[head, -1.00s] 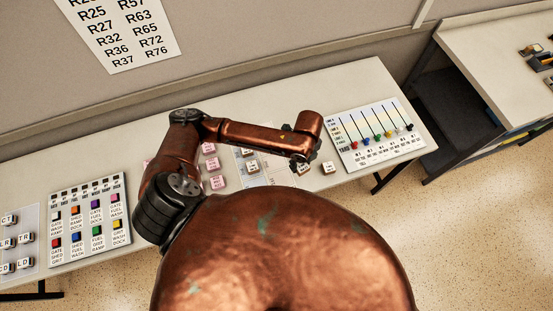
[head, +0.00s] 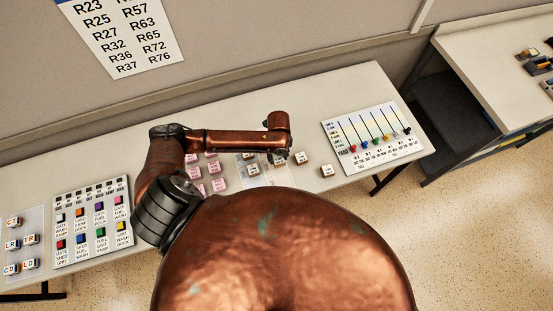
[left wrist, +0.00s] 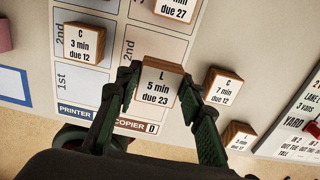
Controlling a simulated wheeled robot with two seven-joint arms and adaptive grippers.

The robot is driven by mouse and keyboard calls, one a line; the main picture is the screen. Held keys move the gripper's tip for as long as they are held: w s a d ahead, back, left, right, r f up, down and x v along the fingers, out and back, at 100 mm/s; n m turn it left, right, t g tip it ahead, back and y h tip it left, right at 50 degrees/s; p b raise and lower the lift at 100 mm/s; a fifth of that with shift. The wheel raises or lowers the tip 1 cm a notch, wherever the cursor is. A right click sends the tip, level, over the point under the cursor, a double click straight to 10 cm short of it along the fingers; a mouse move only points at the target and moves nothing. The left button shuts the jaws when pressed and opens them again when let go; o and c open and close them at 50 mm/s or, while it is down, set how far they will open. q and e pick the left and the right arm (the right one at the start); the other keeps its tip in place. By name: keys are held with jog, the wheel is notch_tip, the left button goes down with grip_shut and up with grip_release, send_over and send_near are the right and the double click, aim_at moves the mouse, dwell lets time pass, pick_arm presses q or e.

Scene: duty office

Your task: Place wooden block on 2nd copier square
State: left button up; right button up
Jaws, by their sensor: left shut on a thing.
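My left gripper (left wrist: 163,112) is shut on a wooden block (left wrist: 160,84) marked "L 5 min due 23". In the left wrist view the block shows over the copier column of the printer and copier board (left wrist: 98,92), around its first and second squares. I cannot tell its height above the board. A block marked "C 3 min due 12" (left wrist: 84,45) sits on the second printer square. A block marked "due 27" (left wrist: 175,9) is farther up the copier column. In the head view, my left arm partly hides the gripper. My right gripper is not in view.
Two loose blocks, "C 7 min due 12" (left wrist: 222,88) and another (left wrist: 237,136), lie right of the board. A yard board (head: 372,140) with coloured pegs stands farther right. Several pink blocks (head: 217,185) lie left of the board. A board with coloured squares (head: 91,221) is farther left.

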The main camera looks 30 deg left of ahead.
aim_at(276, 160)
pick_arm(q)
jog(key=shift+w+a+f, duration=0.15)
jog(key=shift+a+f, duration=0.3)
jog(key=shift+f, duration=0.1)
jog(key=shift+a+f, duration=0.15)
jog(key=shift+f, duration=1.5)
jog(key=o, duration=1.2)
jog(key=shift+f, duration=0.15)
jog(key=shift+c, duration=0.2)
notch_tip(276, 160, up, 12)
jog(key=shift+r, duration=0.2)
